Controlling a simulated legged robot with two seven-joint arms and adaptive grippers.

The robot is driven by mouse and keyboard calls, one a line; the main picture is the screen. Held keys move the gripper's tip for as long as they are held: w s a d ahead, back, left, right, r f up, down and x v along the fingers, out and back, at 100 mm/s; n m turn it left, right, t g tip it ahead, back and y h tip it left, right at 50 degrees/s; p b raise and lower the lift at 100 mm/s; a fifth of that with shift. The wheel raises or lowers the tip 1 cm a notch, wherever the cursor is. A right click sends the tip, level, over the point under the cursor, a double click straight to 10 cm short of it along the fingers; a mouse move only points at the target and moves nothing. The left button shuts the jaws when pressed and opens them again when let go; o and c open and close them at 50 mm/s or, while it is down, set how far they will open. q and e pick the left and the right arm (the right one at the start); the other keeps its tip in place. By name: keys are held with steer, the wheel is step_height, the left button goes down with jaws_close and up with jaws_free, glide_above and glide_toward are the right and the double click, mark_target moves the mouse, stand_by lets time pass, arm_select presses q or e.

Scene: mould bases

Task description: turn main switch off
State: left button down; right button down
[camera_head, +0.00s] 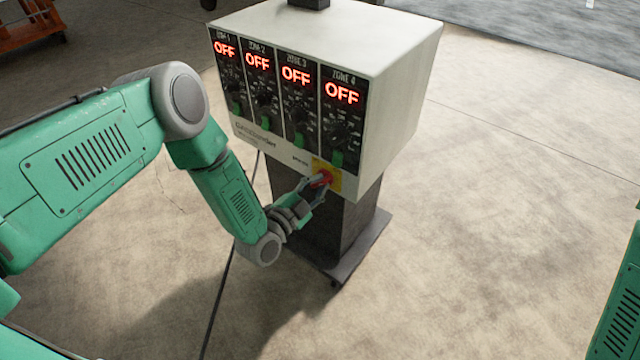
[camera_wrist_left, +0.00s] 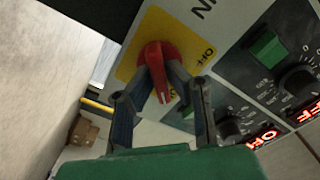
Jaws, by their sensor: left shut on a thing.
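The main switch is a red rotary knob (camera_head: 321,178) on a yellow plate (camera_head: 334,172), low on the front of a white control box (camera_head: 400,90). My left gripper (camera_head: 316,184) is at the knob, its fingers shut on it. In the left wrist view the red knob (camera_wrist_left: 158,68) sits between the two dark fingers (camera_wrist_left: 160,88), on its yellow plate (camera_wrist_left: 135,52). The knob's pointer is tilted in that view. The four zone displays (camera_head: 295,75) read OFF in red. My right gripper is out of view; only part of my right arm shows at the right edge.
The box stands on a dark pedestal (camera_head: 325,225) with a flat base (camera_head: 365,245). Green rocker switches (camera_head: 337,159) and black dials sit above the knob. A dark cable (camera_head: 222,290) runs down to the floor. An orange cart (camera_head: 28,30) stands at the far left. Floor to the right is clear.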

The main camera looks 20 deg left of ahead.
arm_select(q)
steer(key=shift+s+f+n, duration=0.2)
steer(key=shift+f+n, duration=0.1)
steer(key=shift+n, duration=0.3)
steer(key=n, duration=0.8)
steer(key=shift+a+n+b, duration=0.1)
steer(key=shift+n+b, duration=0.2)
steer(key=shift+n, duration=0.1)
steer(key=n, duration=0.3)
steer(key=shift+n+b, duration=0.3)
steer(key=shift+b, duration=0.05)
steer(key=shift+w+a+n+b, duration=0.1)
steer(key=shift+n+b, duration=0.4)
steer(key=shift+n, duration=1.6)
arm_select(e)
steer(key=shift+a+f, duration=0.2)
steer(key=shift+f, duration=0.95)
arm_select(q)
steer(key=c, duration=1.6)
jaws_free()
steer(key=shift+w, duration=0.1)
